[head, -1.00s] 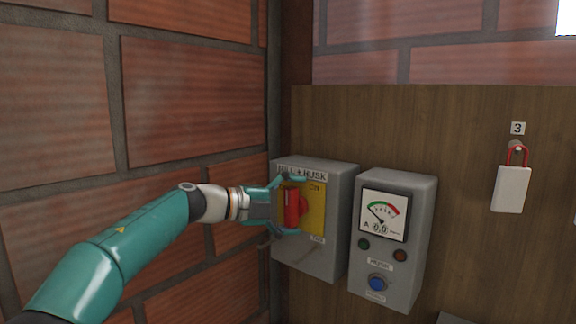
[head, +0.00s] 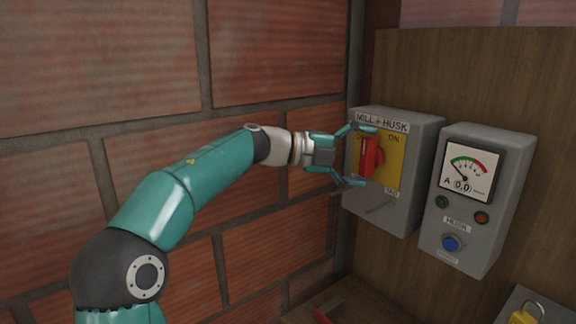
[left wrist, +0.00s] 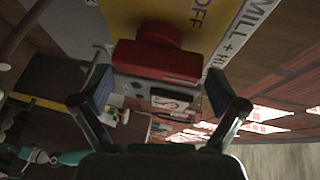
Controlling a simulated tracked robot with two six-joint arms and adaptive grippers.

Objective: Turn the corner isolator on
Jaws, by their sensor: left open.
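The corner isolator is a grey box (head: 417,150) labelled "MILL + HUSK" in the corner, with a yellow plate (head: 394,165) marked "ON" at its upper right. Its red handle (head: 371,158) stands upright, beside the partly covered "OFF" mark. My left gripper (head: 357,155) is open, one finger above the handle and one below it. In the left wrist view the red handle (left wrist: 158,60) lies ahead of the two spread fingers, with visible gaps at both sides. Contact cannot be told. My right gripper is out of view.
A grey meter box (head: 480,200) with a dial, two lamps and a blue button (head: 451,244) hangs right of the isolator. A brick wall (head: 270,60) runs close along the left.

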